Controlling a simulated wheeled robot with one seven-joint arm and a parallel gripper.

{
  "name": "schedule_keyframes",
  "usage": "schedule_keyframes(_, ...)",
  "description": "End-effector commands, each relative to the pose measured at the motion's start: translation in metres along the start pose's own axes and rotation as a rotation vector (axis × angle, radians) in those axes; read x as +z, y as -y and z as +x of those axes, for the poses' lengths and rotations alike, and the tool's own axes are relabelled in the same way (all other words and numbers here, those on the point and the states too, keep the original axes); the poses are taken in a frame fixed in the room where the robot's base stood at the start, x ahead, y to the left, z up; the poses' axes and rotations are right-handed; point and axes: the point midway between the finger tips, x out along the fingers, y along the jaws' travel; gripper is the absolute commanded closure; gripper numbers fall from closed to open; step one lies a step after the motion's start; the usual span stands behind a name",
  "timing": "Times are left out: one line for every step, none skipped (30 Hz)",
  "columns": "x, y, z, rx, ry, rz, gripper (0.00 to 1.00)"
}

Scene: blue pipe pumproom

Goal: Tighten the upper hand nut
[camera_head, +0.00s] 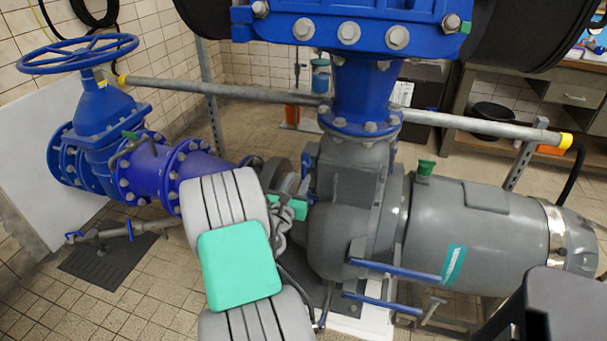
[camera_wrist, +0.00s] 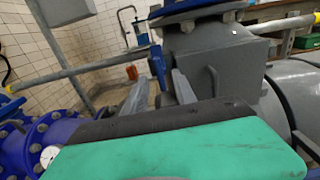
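A blue bar-like handle (camera_head: 306,180) stands at the left side of the grey pump body (camera_head: 350,215). It looks like a hand nut, but its full shape is hidden. In the wrist view the blue handle (camera_wrist: 158,66) shows upright near the fingertips. My gripper (camera_head: 290,203) is low beside the pump, left of this handle, partly hidden by my arm. In the wrist view my gripper's (camera_wrist: 164,82) two grey fingers are spread, with the blue handle in or just beyond the gap. I cannot tell whether they touch it.
Two long blue bars (camera_head: 395,270) stick out at the pump's front. A grey motor (camera_head: 480,230) lies right. A blue valve with a handwheel (camera_head: 78,53) and purple-blue piping (camera_head: 160,170) stand left. A grey rail (camera_head: 230,92) with yellow ends crosses behind. Tiled floor (camera_head: 150,290) is open front left.

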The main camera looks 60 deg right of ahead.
Motion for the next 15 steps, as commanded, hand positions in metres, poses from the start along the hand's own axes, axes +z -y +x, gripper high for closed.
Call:
schedule_keyframes(0.002, 0.002, 0.01, -0.004, 0.001, 0.003, 0.67)
schedule_keyframes(0.002, 0.002, 0.017, -0.005, 0.001, 0.004, 0.67)
schedule_keyframes(0.001, 0.001, 0.025, -0.004, 0.0, 0.004, 0.67)
schedule_keyframes(0.002, 0.002, 0.03, -0.004, 0.001, 0.005, 0.67)
schedule_keyframes(0.002, 0.002, 0.036, -0.004, 0.001, 0.005, 0.67)
schedule_keyframes(0.001, 0.001, 0.042, -0.003, -0.001, 0.005, 0.67)
schedule_keyframes(0.001, 0.001, 0.046, -0.003, -0.001, 0.005, 0.67)
schedule_keyframes(0.001, 0.001, 0.05, -0.002, -0.001, 0.005, 0.67)
schedule_keyframes(0.001, 0.0, 0.053, -0.001, -0.001, 0.005, 0.67)
schedule_keyframes(0.001, 0.0, 0.055, -0.001, -0.001, 0.005, 0.67)
schedule_keyframes(0.001, 0.0, 0.056, -0.001, -0.001, 0.005, 0.67)
schedule_keyframes(0.001, 0.0, 0.057, 0.0, -0.001, 0.005, 0.67)
schedule_keyframes(0.001, 0.0, 0.057, 0.001, -0.001, 0.005, 0.67)
schedule_keyframes(0.001, -0.001, 0.057, 0.001, -0.001, 0.005, 0.67)
schedule_keyframes(0.001, -0.001, 0.057, 0.001, -0.001, 0.005, 0.67)
